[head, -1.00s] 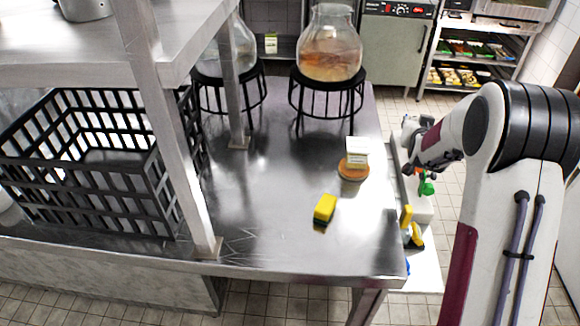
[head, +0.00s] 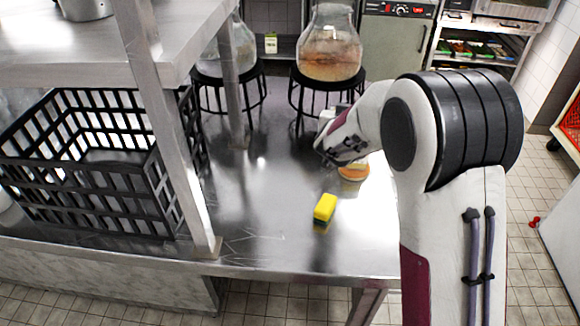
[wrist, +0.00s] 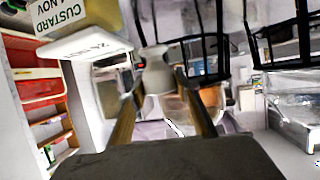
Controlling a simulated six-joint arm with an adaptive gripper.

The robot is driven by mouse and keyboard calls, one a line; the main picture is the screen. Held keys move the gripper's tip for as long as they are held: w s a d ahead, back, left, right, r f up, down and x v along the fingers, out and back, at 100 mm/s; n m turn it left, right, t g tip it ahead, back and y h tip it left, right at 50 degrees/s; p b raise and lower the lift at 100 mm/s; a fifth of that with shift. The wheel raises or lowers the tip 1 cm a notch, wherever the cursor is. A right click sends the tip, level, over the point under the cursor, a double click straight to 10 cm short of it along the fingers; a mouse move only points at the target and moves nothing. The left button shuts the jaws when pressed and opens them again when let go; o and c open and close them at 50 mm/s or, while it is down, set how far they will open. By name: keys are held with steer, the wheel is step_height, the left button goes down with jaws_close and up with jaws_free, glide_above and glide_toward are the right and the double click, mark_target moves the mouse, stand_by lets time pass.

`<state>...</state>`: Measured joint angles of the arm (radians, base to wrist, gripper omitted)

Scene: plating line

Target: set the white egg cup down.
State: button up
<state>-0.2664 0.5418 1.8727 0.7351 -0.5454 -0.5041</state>
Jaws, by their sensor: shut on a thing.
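The white egg cup (wrist: 155,72) is between the two fingertips of my gripper (wrist: 159,82) in the wrist view. The gripper is shut on it, and the cup looks roughly upright. In the head view my arm reaches over the steel table (head: 270,190), and its own links hide the fingertips and the egg cup. I cannot tell how high the cup is above the table.
A yellow sponge (head: 325,208) and a round orange-brown piece (head: 353,172) lie on the table. A tub labelled custard (wrist: 85,20) is close at upper left in the wrist view. Glass jars (head: 330,45) on black stands (head: 326,92) are behind; a black crate (head: 170,190) is left.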

steer(key=s+a, duration=0.3)
steer(key=a, duration=0.3)
steer(key=s+a+n+y, duration=0.1)
steer(key=s+a, duration=0.2)
steer(key=a, duration=0.4)
steer(key=shift+a+r+y, duration=0.3)
steer(key=shift+r, duration=0.15)
steer(key=shift+f, duration=0.1)
steer(key=shift+f, duration=3.05)
steer(key=shift+f, duration=1.9)
steer(key=shift+f, duration=0.1)
steer(key=o, duration=1.2)
